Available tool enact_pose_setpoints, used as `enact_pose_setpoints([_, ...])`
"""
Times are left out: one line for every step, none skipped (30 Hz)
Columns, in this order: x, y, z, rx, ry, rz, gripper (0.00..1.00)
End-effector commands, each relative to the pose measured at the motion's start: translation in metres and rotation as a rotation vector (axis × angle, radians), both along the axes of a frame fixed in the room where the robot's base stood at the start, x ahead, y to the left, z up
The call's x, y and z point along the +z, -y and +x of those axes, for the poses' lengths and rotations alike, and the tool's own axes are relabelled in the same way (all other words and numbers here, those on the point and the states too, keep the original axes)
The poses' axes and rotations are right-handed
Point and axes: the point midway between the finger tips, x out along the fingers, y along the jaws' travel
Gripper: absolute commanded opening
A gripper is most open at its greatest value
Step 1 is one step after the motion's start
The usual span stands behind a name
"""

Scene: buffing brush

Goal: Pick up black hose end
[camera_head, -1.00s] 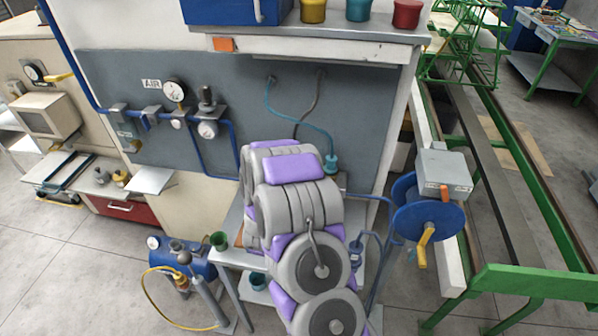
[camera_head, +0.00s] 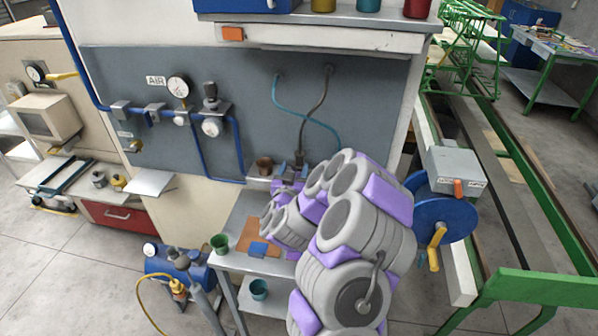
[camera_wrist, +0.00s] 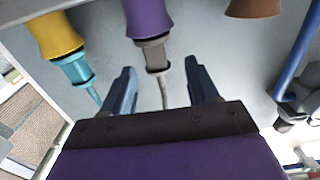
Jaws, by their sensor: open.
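The black hose (camera_head: 317,108) hangs from the grey wall panel and runs down to its end by my gripper (camera_head: 289,168). In the wrist view the hose end shows as a grey connector (camera_wrist: 154,56) on a purple fitting (camera_wrist: 148,18), with a thin hose leading from it. My gripper (camera_wrist: 160,68) is open; its two dark blue fingers lie either side of the connector and hose, with visible gaps. Whether the fingertips are level with the connector in depth is unclear. A teal hose (camera_head: 309,119) crosses the black one; its lower end is hidden behind my arm.
A yellow fitting with a teal connector (camera_wrist: 74,68) is left of the fingers in the wrist view. A brown cup (camera_head: 264,165) stands by the panel, left of my gripper. Blue pipes (camera_head: 238,150) run along the panel.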

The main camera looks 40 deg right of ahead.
Motion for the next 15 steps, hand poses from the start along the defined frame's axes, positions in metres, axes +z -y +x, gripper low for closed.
enact_pose_setpoints([0.0,0.007,0.004,-0.003,0.002,-0.002,0.6])
enact_pose_setpoints([0.0,0.012,0.006,-0.004,0.003,-0.002,0.6])
enact_pose_setpoints([0.0,0.017,0.009,-0.005,0.003,0.0,0.6])
enact_pose_setpoints([-0.001,0.019,0.01,-0.004,0.002,0.001,0.6])
enact_pose_setpoints([-0.001,0.021,0.012,-0.003,0.001,0.002,0.6])
enact_pose_setpoints([-0.001,0.023,0.013,-0.002,0.001,0.003,0.6])
enact_pose_setpoints([-0.001,0.025,0.013,-0.002,0.001,0.005,0.6])
enact_pose_setpoints([-0.002,0.026,0.013,-0.002,0.001,0.005,0.6])
enact_pose_setpoints([-0.002,0.027,0.014,-0.002,0.002,0.006,0.6])
enact_pose_setpoints([-0.002,0.028,0.014,-0.002,0.002,0.006,0.6])
enact_pose_setpoints([-0.002,0.028,0.015,-0.002,0.002,0.006,0.6])
enact_pose_setpoints([-0.002,0.028,0.016,-0.002,0.002,0.004,0.6])
enact_pose_setpoints([-0.002,0.028,0.017,-0.002,0.002,0.003,0.6])
enact_pose_setpoints([-0.002,0.029,0.019,-0.003,0.002,0.002,0.6])
enact_pose_setpoints([-0.002,0.031,0.021,-0.003,0.004,0.0,0.6])
